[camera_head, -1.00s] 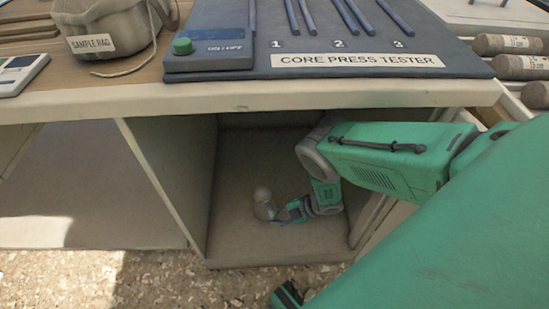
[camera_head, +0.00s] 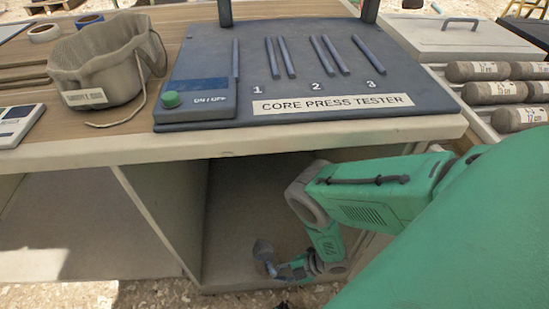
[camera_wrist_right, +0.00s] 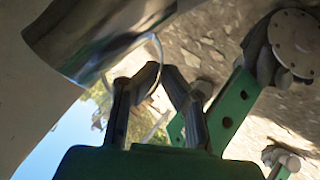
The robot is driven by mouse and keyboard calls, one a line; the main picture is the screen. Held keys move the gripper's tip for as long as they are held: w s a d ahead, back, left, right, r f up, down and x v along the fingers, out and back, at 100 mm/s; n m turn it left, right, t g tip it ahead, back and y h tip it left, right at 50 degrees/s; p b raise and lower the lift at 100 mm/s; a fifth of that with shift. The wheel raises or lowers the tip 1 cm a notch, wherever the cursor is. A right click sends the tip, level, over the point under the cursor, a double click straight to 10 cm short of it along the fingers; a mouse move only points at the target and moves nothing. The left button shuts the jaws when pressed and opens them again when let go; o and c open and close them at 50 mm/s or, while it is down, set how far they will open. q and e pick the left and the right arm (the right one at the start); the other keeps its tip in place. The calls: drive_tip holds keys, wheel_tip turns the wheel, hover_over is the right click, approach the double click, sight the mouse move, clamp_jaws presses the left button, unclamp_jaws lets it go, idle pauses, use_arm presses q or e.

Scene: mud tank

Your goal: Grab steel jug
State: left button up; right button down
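The steel jug (camera_head: 264,250) is small in the head view, low in the open bay under the bench. In the right wrist view its shiny metal body (camera_wrist_right: 95,38) fills the upper left, with a thin curved handle at its side. My right gripper (camera_head: 277,268) is beside the jug in the head view. In the wrist view its two fingertips (camera_wrist_right: 160,72) come together at the handle and appear shut on it, while the body stays outside the fingers. My left gripper does not show clearly in either view.
On top are the core press tester (camera_head: 330,105), a sample bag (camera_head: 105,65) and several core samples (camera_head: 500,90) at the right.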

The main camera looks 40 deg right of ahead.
drive_tip(key=shift+s+a+p, duration=0.2)
drive_tip(key=shift+s+a, duration=0.2)
drive_tip(key=shift+s, duration=0.45)
drive_tip(key=shift+s+a+p, duration=0.2)
drive_tip(key=shift+s+a, duration=0.15)
drive_tip(key=shift+s, duration=0.5)
drive_tip(key=shift+s+a+p, duration=0.2)
drive_tip(key=shift+s+a, duration=0.2)
drive_tip(key=shift+s, duration=0.45)
